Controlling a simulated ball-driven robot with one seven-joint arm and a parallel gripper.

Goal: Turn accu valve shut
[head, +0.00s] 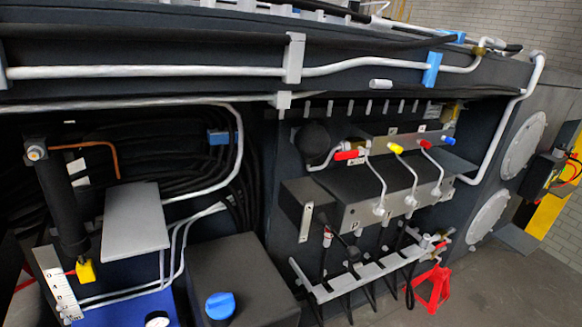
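A dark round ball, which looks like an accumulator (312,139), sits at the left end of a grey valve block in the middle right of the head view. Just right of it is a red lever handle (348,155) on a silver fitting, lying roughly level; it may be the accu valve, but no label can be read. Right of it on the grey block are a yellow cap (396,148), a small red cap (426,143) and a blue cap (449,140). My gripper is not in view.
A lower grey block (350,214) with white pipes projects below the caps. A hose rack (350,283) stands under it. A red stand (433,287) is on the floor. At left are a grey plate (135,225) and a dark box with a blue cap (220,305).

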